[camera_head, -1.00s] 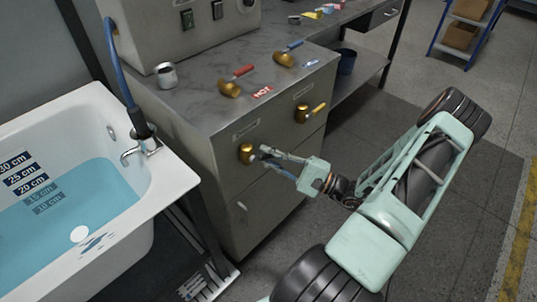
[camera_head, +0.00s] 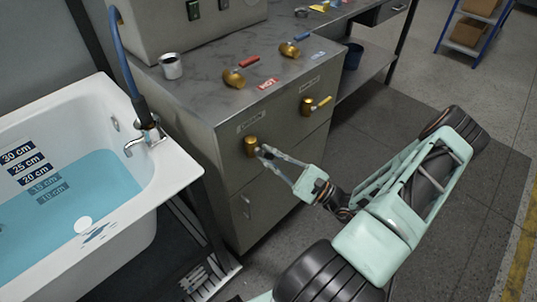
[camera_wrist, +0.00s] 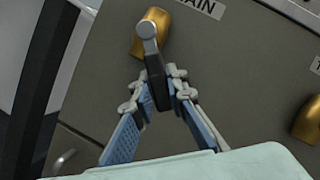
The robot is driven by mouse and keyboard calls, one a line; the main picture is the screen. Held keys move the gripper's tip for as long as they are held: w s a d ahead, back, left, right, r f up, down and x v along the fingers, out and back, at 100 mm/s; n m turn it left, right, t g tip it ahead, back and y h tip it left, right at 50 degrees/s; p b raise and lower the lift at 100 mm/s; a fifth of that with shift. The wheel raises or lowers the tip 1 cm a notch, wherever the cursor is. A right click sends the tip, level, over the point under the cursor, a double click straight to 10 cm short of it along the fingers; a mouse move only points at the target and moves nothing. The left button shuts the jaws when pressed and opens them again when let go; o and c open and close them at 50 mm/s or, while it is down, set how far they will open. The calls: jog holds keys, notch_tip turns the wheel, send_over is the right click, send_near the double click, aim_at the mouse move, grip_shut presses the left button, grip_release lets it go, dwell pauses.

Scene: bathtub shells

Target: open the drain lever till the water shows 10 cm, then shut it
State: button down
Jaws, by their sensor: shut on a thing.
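The drain valve (camera_head: 250,147) is a brass body on the cabinet front, below a small label; in the wrist view the label (camera_wrist: 205,6) shows the letters "AIN". Its lever (camera_wrist: 150,40) has a grey metal arm and a dark grip, pointing down toward my gripper in the wrist view. My gripper (camera_wrist: 160,82) has its fingers on both sides of the dark grip, shut on it; it also shows in the head view (camera_head: 267,154). The water (camera_head: 70,205) in the tub stands just under the 20 cm mark (camera_head: 35,174); the 15 and 10 cm marks are underwater.
A yellow-handled brass valve (camera_head: 307,106) sits to the right on the cabinet front. Red-handled (camera_head: 235,77) and blue-handled (camera_head: 290,49) valves and a metal cup (camera_head: 171,66) stand on the counter. The tub (camera_head: 185,170) is left of the cabinet. Floor to the right is open.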

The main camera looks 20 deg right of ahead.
jog(key=c, duration=1.9)
grip_release()
jog(key=v, duration=1.2)
